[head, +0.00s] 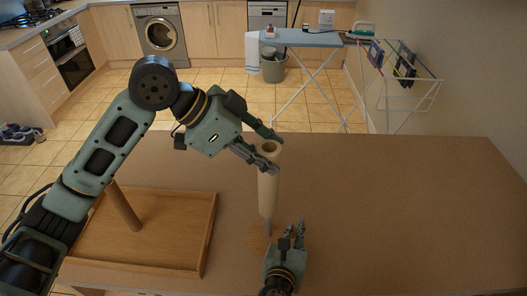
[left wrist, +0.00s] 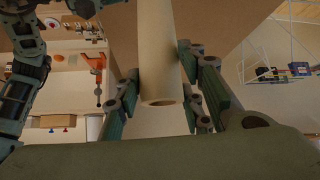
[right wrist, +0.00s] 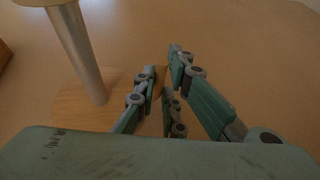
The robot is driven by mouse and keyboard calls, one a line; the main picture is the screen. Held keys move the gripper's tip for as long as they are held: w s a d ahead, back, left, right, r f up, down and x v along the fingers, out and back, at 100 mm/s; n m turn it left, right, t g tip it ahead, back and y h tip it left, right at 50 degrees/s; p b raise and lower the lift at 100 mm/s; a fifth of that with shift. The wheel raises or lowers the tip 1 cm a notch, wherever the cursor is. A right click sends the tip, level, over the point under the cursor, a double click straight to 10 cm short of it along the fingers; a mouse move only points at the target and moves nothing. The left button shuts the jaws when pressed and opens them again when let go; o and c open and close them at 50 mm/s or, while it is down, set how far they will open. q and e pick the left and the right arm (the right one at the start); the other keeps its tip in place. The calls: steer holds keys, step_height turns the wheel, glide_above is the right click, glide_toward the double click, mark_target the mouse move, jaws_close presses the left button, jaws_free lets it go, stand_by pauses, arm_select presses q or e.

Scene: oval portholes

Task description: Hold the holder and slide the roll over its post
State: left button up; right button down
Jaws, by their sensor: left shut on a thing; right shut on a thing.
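The cream roll (head: 268,192) stands upright above the holder. My left gripper (head: 265,155) is shut on its upper end; the left wrist view shows the roll (left wrist: 160,60) between the fingers, with its open end facing the camera. The holder has a metal post (right wrist: 80,55) and a round wooden base (right wrist: 78,108). The post runs up to the lower end of the roll; how far it goes inside is hidden. A length of post shows bare below the roll. My right gripper (right wrist: 158,82) is shut on the edge of the base, low at the table.
A wooden tray (head: 208,235) lies on the brown table (head: 400,210) at left, with a brown cylinder (head: 125,208) leaning in view inside it. The table's right side is clear. An ironing board (head: 300,39) and drying rack (head: 415,78) stand beyond the table.

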mark_target(268, 186)
arm_select(q)
steer(key=shift+f, duration=0.25)
steer(key=shift+f, duration=0.5)
steer(key=shift+f, duration=0.35)
steer(key=shift+f, duration=0.7)
steer(key=shift+f, duration=0.15)
steer(key=shift+f, duration=0.85)
steer(key=shift+f, duration=0.35)
steer(key=shift+f, duration=0.65)
steer(key=shift+f, duration=0.2)
stand_by(0.4)
